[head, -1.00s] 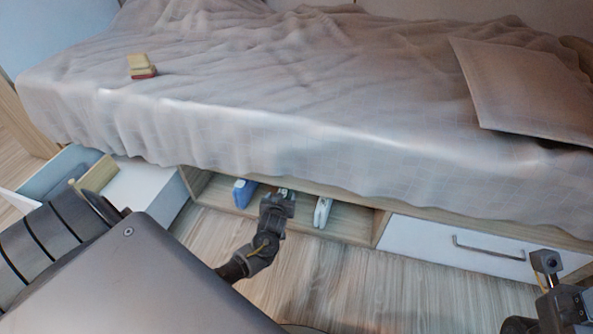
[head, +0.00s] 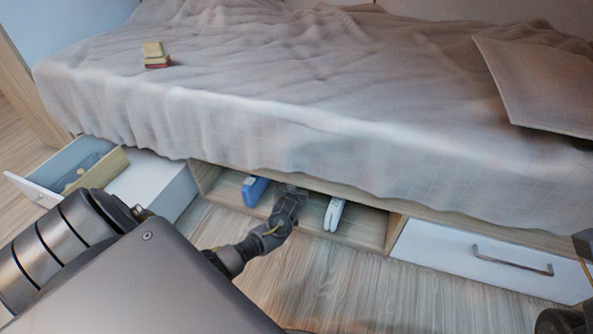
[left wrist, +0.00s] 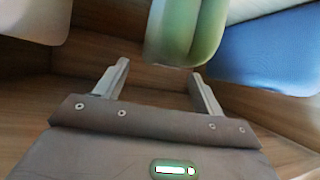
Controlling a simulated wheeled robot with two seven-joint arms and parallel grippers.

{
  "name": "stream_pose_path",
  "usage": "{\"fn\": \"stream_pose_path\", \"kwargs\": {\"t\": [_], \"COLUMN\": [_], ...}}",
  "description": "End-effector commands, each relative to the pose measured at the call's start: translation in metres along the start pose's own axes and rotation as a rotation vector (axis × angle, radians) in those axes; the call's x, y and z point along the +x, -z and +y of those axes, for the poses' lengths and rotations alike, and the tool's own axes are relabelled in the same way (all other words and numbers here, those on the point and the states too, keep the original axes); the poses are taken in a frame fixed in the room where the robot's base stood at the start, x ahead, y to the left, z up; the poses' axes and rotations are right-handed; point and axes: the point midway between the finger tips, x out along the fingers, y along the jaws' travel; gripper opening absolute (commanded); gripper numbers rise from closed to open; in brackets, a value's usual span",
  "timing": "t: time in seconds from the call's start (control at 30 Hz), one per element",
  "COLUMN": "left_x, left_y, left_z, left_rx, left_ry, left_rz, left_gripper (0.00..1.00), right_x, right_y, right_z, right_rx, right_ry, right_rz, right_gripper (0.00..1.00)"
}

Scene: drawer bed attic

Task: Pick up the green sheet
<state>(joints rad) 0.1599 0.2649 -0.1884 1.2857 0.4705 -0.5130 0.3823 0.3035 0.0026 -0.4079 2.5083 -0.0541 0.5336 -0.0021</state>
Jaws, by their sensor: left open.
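The green sheet (left wrist: 185,35) shows in the left wrist view as a rounded, folded green roll just beyond the fingertips, nearer the right finger. I cannot tell whether it touches that finger. In the head view I cannot make it out; my gripper covers the spot between the blue and white items. My left gripper (head: 290,198) reaches into the open compartment under the bed. Its fingers (left wrist: 160,80) are apart with nothing held. My right gripper (head: 583,245) is only partly in view at the right edge.
A blue folded item (head: 254,190) and a white one (head: 334,214) stand on either side of my left gripper in the compartment. The bed edge (head: 300,145) hangs above. An open drawer (head: 95,170) is left, a closed white drawer (head: 470,262) right.

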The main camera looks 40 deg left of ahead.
Motion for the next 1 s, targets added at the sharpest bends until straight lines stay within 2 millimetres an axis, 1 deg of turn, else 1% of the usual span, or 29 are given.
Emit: {"fn": "stream_pose_path", "kwargs": {"t": [0.03,0.17,0.27,0.47,0.9,1.0], "left_x": [0.011,0.025,0.028,0.027,0.027,0.027], "left_y": [-0.005,-0.003,-0.002,0.000,-0.001,-0.001], "left_z": [0.000,0.000,0.000,0.000,0.000,0.000], "left_rx": [0.000,0.001,0.000,0.000,0.000,0.000], "left_ry": [0.001,0.000,0.000,0.000,0.000,0.000], "left_rz": [0.002,0.000,0.000,0.000,0.000,-0.001], "left_gripper": [0.69,0.69,0.69,0.69,0.12,0.00], "right_x": [-0.004,0.001,0.005,0.006,0.006,0.006], "right_y": [0.001,0.001,0.000,-0.001,0.000,0.000], "right_z": [-0.001,-0.001,-0.001,0.000,0.000,0.000], "right_rx": [-0.001,-0.003,-0.004,-0.004,-0.005,-0.005], "right_ry": [-0.002,-0.009,-0.011,-0.012,-0.012,-0.012], "right_rz": [0.014,0.030,0.034,0.032,0.033,0.033], "right_gripper": [0.62,0.62,0.62,0.62,0.62,0.62]}}
